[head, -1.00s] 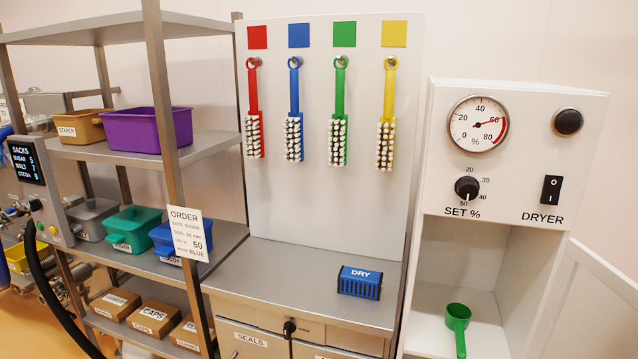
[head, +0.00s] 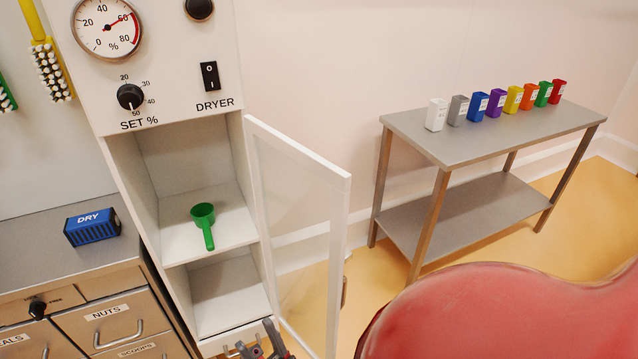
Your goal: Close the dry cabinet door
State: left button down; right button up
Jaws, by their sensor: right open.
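The dry cabinet (head: 190,140) is white, with its compartments open to the front. Its door (head: 338,235), a white frame around a clear panel, stands wide open, swung out to the right from the cabinet's right edge. A small handle (head: 346,282) shows on the door's outer edge. A green scoop (head: 204,222) lies on the upper shelf inside. My right gripper (head: 258,345) is open at the bottom edge, in front of the cabinet's base and left of the door's lower part; the picture's edge cuts it off. My left gripper is out of view.
A blue DRY box (head: 92,227) sits on the counter (head: 40,255) at left, above labelled drawers. A steel table (head: 480,145) with several coloured cups stands behind the door at right. A red part of mine fills the lower right corner.

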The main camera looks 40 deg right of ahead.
aim_at(340, 181)
jog(key=k+l, duration=0.1)
jog(key=l, duration=0.35)
jog(key=k+l+u, duration=0.15)
jog(key=l, duration=0.3)
jog(key=k+l, duration=0.1)
jog(key=l, duration=0.35)
jog(key=i+l, duration=0.1)
jog(key=l, duration=0.4)
jog(key=i+l+u, duration=0.15)
jog(key=l, duration=0.35)
jog(key=k, duration=0.25)
jog(key=k+l+u, duration=0.2)
jog(key=k, duration=0.1)
